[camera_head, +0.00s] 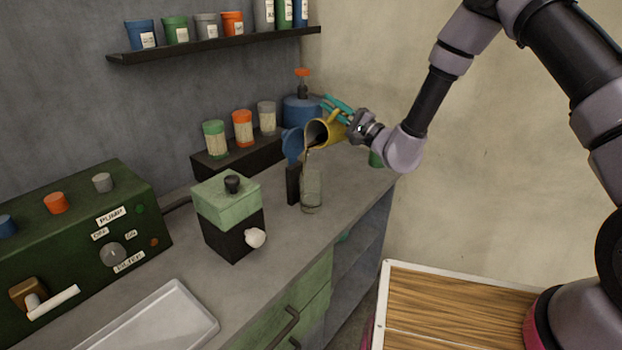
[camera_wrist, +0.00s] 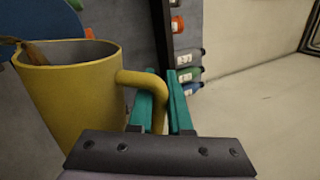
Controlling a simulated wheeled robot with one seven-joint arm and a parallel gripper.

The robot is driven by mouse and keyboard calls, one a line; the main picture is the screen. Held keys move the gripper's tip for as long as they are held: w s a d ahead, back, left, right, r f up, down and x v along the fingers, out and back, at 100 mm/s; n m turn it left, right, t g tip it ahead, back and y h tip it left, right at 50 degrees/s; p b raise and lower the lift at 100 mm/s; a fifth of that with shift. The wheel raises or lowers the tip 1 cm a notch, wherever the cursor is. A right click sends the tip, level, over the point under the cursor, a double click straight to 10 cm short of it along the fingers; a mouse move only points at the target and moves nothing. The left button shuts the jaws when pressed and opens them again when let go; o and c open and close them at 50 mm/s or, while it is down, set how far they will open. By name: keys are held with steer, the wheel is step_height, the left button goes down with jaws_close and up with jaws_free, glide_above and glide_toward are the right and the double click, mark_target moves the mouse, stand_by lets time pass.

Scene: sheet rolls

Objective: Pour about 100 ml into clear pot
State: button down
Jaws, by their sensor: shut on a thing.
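A yellow jug (camera_head: 326,129) is held tilted by its handle above the counter, mouth toward the left. It fills the left of the wrist view (camera_wrist: 68,105), and some brownish content shows at its mouth. My gripper (camera_head: 338,108) has teal fingers, which also show in the wrist view (camera_wrist: 165,105), shut around the jug's handle. A tall clear pot (camera_head: 311,190) stands upright on the counter below the jug's mouth. A thin stream seems to run from the lip down toward it. The level inside the pot is too small to tell.
A dark stand with a blue round part (camera_head: 292,145) is right beside the pot. A green-topped box (camera_head: 228,200), a green pump box (camera_head: 90,235) and a white tray (camera_head: 155,320) are to the left. Several canisters (camera_head: 243,128) stand behind on a dark riser. The counter's front edge is close.

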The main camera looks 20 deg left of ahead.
mark_target(333, 122)
steer(key=shift+w+d+r, duration=0.1)
steer(key=shift+w+d, duration=0.05)
steer(key=shift+d, duration=0.35)
steer(key=shift+d+r+n+p, duration=0.1)
steer(key=shift+n+p, duration=0.2)
steer(key=shift+n, duration=0.1)
